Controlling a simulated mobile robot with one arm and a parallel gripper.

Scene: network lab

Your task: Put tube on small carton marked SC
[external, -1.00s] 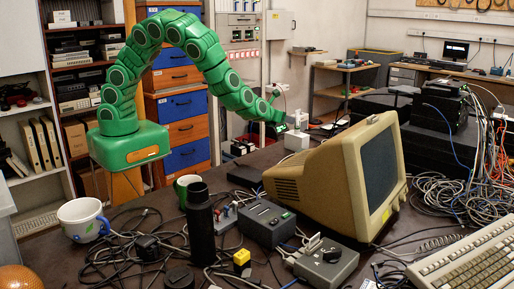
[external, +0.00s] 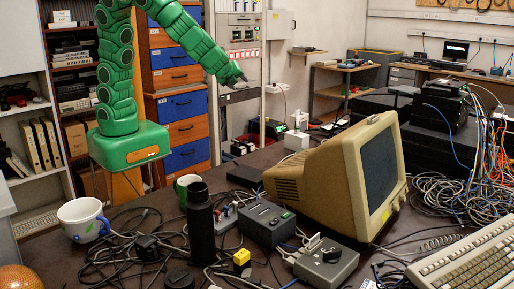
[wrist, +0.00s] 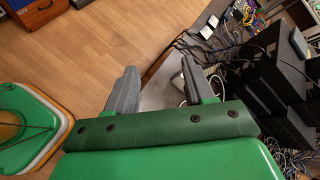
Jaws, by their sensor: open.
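My gripper (external: 238,80) is raised in the external view, left of and above a small white carton (external: 296,141) and clear of it. In the wrist view my gripper (wrist: 160,80) has its two grey fingers apart, with nothing between them. The white carton stands at the back of the dark table, behind the beige monitor. A small pale upright thing (external: 300,121) shows right at the carton's top; it may be the tube, but it is too small to tell, or to tell whether it rests on the carton. No SC marking is readable.
The beige monitor (external: 345,180) stands in front of the carton. A black cylinder (external: 200,228), a green mug (external: 185,190), a white cup (external: 82,219), grey boxes (external: 266,222) and loose cables crowd the table. Wooden floor (wrist: 75,40) shows in the wrist view.

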